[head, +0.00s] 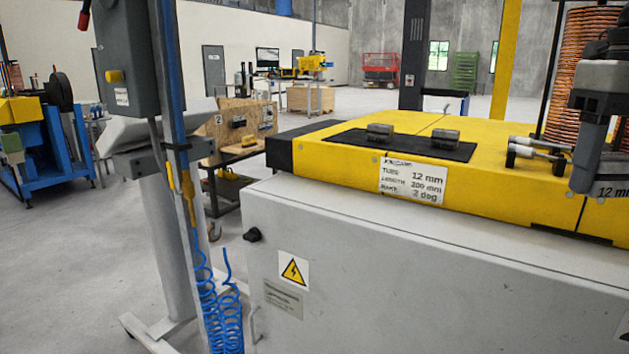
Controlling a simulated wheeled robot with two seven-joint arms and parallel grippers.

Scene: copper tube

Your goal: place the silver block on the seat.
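Two short grey metal blocks lie apart on a black mat (345,141) on top of the yellow machine. The left block (379,132) and the right block (437,138) look alike, and I cannot tell which is the silver block. I cannot make out a distinct seat. A grey arm part, which looks like my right gripper (586,182), hangs down at the right edge in front of the yellow top. It is well to the right of both blocks. Its fingers cannot be told apart, so its opening is unclear. My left gripper is out of view.
Silver rods with black ends (535,149) lie right of the mat. A stack of copper coil (580,75) stands behind them. A grey post with a control box (125,55) and blue coiled hose (222,305) stands left. The yellow top (490,172) is bare between mat and rods.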

